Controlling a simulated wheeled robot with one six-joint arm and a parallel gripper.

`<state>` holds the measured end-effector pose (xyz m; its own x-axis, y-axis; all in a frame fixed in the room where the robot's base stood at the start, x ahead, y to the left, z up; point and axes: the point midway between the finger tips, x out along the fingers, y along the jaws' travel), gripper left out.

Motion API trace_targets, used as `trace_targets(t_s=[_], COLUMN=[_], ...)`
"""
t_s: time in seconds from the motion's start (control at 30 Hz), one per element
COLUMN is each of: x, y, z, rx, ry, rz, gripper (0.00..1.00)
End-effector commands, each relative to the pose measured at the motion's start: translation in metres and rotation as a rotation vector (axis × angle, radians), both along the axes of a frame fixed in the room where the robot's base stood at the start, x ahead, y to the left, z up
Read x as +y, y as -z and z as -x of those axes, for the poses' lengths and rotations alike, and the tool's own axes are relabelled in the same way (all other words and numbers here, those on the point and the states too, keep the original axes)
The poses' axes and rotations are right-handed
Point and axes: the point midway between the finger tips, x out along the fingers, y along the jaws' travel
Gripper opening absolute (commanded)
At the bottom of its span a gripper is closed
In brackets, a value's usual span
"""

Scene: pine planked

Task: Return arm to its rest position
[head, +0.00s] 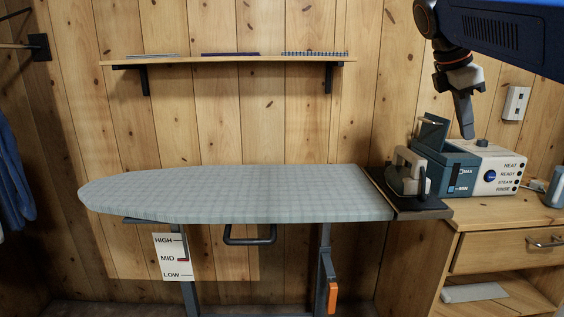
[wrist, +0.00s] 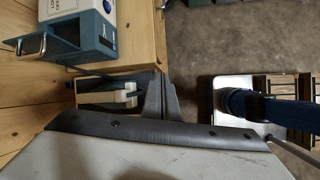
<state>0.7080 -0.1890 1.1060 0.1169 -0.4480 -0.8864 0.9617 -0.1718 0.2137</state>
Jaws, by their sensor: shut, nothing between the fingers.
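My gripper (head: 467,133) hangs from the blue arm at the upper right in the head view. Its fingers point down, shut and empty, and appear above the steam station. In the wrist view, the grey fingers (wrist: 157,98) are pressed together. The iron (head: 405,172) stands on the dark rest (head: 424,208) at the right end of the ironing board (head: 240,190), apart from my gripper. Part of the iron (wrist: 122,97) also shows in the wrist view.
The blue and white steam station (head: 488,168) stands on the wooden cabinet (head: 530,212). A wall shelf (head: 230,60) holds thin folded items. A wall socket (head: 515,103) is behind the arm. A height card (head: 172,257) hangs under the board. The board top is clear.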

Motion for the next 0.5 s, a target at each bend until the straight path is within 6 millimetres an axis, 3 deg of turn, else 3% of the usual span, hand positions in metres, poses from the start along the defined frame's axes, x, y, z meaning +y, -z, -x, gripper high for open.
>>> trace_targets(t_s=[0.27,0.5], x=[0.031,0.062], y=[0.078,0.161], z=[0.056,0.11], rx=[-0.202,-0.36], ry=[0.242,0.518], rz=[-0.165,-0.354], gripper=[0.0,0.0])
